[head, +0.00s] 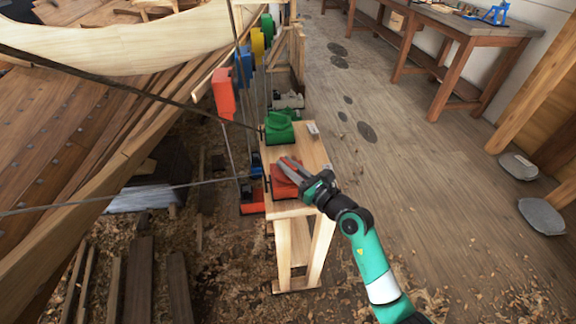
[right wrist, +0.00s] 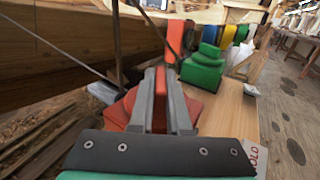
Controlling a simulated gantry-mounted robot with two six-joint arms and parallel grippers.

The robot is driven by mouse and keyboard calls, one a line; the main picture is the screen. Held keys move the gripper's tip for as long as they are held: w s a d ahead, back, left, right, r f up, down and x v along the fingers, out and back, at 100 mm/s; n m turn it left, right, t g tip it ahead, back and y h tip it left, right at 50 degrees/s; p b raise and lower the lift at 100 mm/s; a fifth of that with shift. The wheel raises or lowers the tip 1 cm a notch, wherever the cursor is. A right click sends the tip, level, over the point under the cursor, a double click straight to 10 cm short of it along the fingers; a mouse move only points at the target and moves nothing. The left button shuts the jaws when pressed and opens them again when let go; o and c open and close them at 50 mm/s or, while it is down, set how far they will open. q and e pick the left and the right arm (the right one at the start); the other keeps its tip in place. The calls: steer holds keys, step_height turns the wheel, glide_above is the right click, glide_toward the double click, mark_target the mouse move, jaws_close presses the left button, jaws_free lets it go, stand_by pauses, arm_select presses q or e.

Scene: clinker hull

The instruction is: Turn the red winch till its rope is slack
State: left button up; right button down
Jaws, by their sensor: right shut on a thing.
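The red winch (head: 284,187) sits on the near end of a light wooden bench (head: 311,158). A rope (head: 130,187) runs from the winch's side out to the left and looks close to straight. My right gripper (head: 288,166) reaches in from the right and is shut on the red winch. In the right wrist view the fingers (right wrist: 160,100) stand over the red winch (right wrist: 118,110) and hide part of it; which part they grip cannot be told. The left gripper is not in view.
A green winch (head: 279,127) stands farther back on the bench, with a dark rope to the upper left. Red (head: 223,92), blue, yellow and green blocks hang beside the hull (head: 120,165). The floor to the right (head: 420,180) is clear.

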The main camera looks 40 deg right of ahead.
steer(key=n+y+b, duration=0.1)
steer(key=y, duration=0.1)
steer(key=n+y+b, duration=0.1)
steer(key=n+y, duration=0.1)
steer(key=shift+d+f+y, duration=0.15)
steer(key=shift+y, duration=0.25)
steer(key=n+g+y+b, duration=0.1)
steer(key=n+y+b, duration=0.1)
steer(key=y, duration=0.1)
steer(key=n+g+y+b, duration=0.2)
steer(key=y+b, duration=0.1)
steer(key=shift+n+g+y+b, duration=0.6)
steer(key=shift+n+g+y, duration=0.5)
steer(key=shift+n+y, duration=0.3)
steer(key=c, duration=0.9)
jaws_free()
steer(key=p+v, duration=0.2)
steer(key=v, duration=0.9)
steer(key=shift+s+d, duration=0.15)
steer(key=shift+d, duration=0.05)
